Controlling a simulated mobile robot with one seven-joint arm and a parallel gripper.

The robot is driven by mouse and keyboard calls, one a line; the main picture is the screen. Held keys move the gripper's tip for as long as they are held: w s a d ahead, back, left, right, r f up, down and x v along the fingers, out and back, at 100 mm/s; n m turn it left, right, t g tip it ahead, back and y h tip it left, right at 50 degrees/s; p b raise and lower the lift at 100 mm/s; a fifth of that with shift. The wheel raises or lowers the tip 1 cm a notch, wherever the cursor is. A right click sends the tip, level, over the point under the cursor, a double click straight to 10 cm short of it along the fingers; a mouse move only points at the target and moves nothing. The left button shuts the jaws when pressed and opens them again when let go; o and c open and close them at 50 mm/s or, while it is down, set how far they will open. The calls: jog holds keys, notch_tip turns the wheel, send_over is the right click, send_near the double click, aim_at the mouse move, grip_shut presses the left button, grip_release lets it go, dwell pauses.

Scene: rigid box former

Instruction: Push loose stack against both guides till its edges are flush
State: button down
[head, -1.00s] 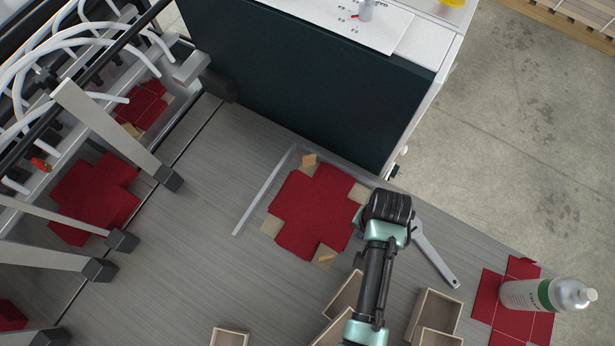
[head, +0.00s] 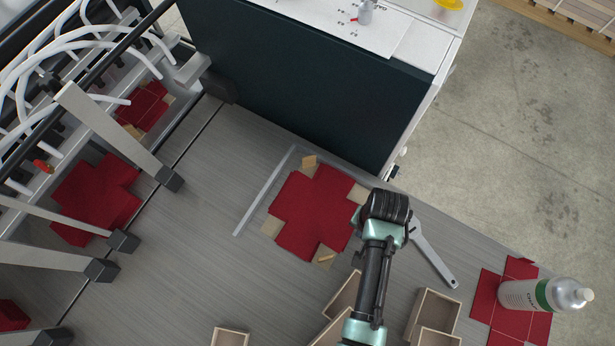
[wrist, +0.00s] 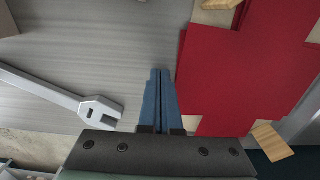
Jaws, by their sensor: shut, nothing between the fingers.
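The loose stack (head: 313,210) is red cross-shaped card sheets with tan pieces showing at the inner corners; its layers look slightly uneven. It lies on the grey table. One straight metal guide (head: 262,193) runs along its left, with a narrow strip of table between. The head view hides the fingertips.
A wrench (head: 433,252) lies right of my gripper. Open wooden boxes (head: 433,310) stand at the near side. A dark machine panel (head: 300,80) rises behind the guides.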

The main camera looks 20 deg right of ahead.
aim_at(345, 226)
jog(key=shift+w+a, duration=1.4)
jog(key=shift+w, duration=0.3)
jog(key=shift+r, duration=0.15)
jog(key=r+p, duration=0.4)
jog(key=p, duration=0.1)
jog(key=r+p, duration=0.2)
jog(key=shift+s+d+r+p, duration=0.3)
jog(key=shift+s+r+p, duration=0.05)
jog(key=shift+s, duration=0.05)
notch_tip(345, 226, up, 2)
jog(key=shift+s+d+p, duration=0.1)
jog(key=shift+p, duration=0.25)
